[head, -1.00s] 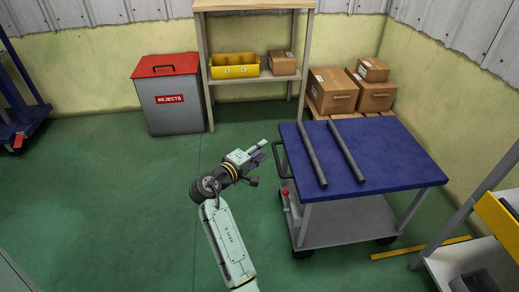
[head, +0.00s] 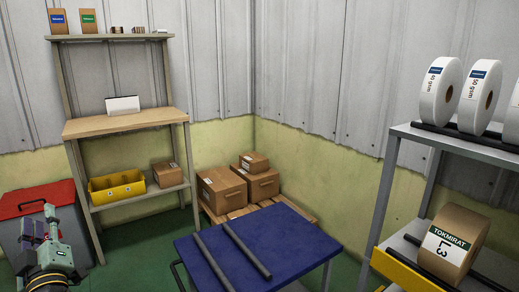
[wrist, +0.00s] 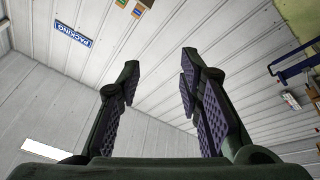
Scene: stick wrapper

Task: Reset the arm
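My arm shows at the lower left of the head view, with my gripper (head: 44,232) raised in front of the grey bin with the red lid. In the wrist view my gripper (wrist: 158,78) points up toward the wall and ceiling panels. Its two fingers stand wide apart with nothing between them. It touches nothing that I can see.
A blue-topped cart (head: 290,240) with two dark bars (head: 245,248) stands at the front middle. The reject bin (head: 38,200) and a wooden shelf (head: 125,124) are at the left. Cardboard boxes (head: 222,190) sit behind the cart. A rack (head: 400,150) with white rolls (head: 440,92) is at the right.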

